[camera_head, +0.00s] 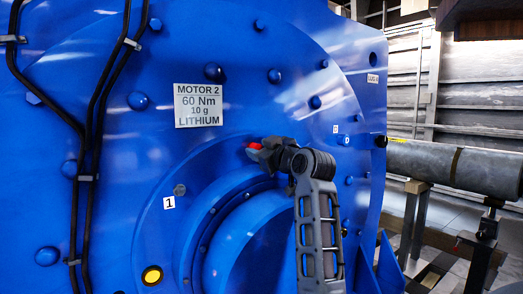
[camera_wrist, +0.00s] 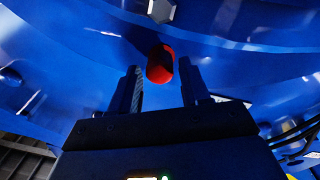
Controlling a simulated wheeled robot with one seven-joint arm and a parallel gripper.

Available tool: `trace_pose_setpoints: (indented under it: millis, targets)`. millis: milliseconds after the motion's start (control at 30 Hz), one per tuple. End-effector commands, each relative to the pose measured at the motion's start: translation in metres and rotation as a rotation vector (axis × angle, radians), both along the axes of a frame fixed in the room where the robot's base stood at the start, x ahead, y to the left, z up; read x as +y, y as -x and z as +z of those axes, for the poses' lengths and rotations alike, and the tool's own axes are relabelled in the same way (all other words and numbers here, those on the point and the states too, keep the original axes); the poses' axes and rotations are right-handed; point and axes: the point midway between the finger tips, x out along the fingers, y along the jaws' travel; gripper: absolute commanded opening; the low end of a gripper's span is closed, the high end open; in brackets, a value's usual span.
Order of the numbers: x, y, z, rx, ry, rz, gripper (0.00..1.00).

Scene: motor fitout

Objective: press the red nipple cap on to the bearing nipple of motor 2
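The large blue motor (camera_head: 120,155) fills most of the head view, and its plate (camera_head: 198,105) reads MOTOR 2, 60 Nm, 10 g, LITHIUM. The red cap (camera_head: 254,146) shows at the tip of my gripper (camera_head: 262,150), near the upper edge of the round bearing housing. In the wrist view the cap (camera_wrist: 160,64) stands between and slightly ahead of the two fingertips of my gripper (camera_wrist: 161,75). Narrow gaps show on both sides of the cap, so the fingers look open around it. The nipple is hidden, and I cannot tell whether the cap is seated on it.
A grey hex head (camera_wrist: 161,10) lies just beyond the cap. A grey bolt (camera_head: 180,190) sits by the label 1 (camera_head: 169,202), and a yellow round fitting (camera_head: 152,275) is lower. Black cables (camera_head: 78,215) run down the left. A grey shaft (camera_head: 455,166) extends right.

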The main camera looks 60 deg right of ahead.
Motion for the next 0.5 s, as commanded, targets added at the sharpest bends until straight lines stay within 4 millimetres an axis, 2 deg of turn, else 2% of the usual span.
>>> trace_pose_setpoints:
  millis: [133, 367, 500]
  targets:
    - [0.000, 0.000, -0.002, 0.002, -0.002, 0.001, 0.59]
    - [0.001, 0.000, -0.002, 0.002, -0.003, 0.001, 0.59]
    - [0.007, 0.010, -0.003, 0.003, -0.002, 0.001, 0.59]
